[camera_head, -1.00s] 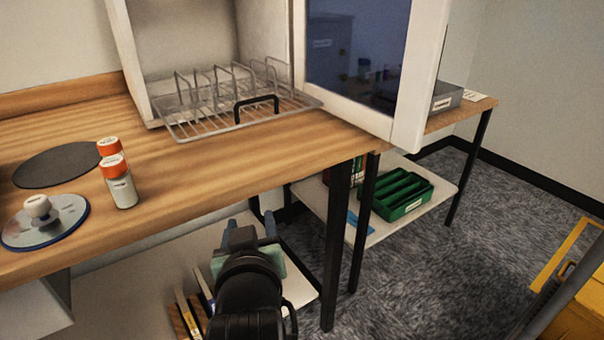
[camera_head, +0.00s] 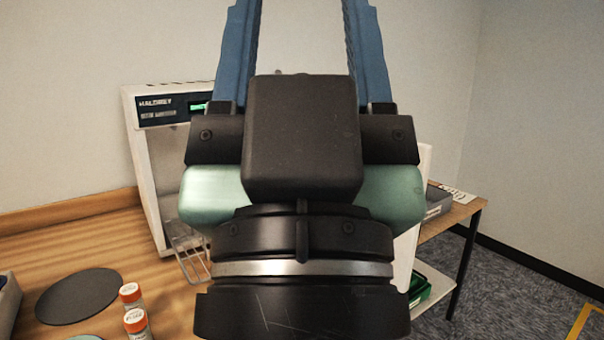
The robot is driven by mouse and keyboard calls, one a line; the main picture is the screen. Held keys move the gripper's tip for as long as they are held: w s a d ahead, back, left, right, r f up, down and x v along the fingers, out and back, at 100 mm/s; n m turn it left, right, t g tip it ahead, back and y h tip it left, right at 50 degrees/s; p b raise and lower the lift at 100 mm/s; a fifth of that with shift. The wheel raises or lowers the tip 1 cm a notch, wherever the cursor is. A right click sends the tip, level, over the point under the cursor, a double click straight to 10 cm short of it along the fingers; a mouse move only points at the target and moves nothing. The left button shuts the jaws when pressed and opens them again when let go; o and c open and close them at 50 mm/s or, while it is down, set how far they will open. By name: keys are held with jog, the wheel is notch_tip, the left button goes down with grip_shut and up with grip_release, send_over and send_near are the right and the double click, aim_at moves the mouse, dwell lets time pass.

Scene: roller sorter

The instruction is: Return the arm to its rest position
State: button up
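My gripper (camera_head: 306,40) is raised close in front of the head camera and fills the middle of the view. Its two blue fingers point up and stand wide apart. Nothing shows between them except wall, so it is open and empty. The fingertips run out of the top of the picture. The gripper's dark body and pale green sides hide much of the white cabinet behind it.
The white cabinet (camera_head: 150,180) stands on the wooden bench (camera_head: 90,240), its wire rack (camera_head: 187,255) partly hidden. Two orange-capped bottles (camera_head: 131,295) and a dark round mat (camera_head: 78,297) lie front left. A grey box (camera_head: 437,200) sits on the far table at right.

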notch_tip(320, 180, up, 18)
jog(key=p, duration=1.6)
jog(key=shift+r, duration=0.2)
jog(key=shift+c, duration=0.2)
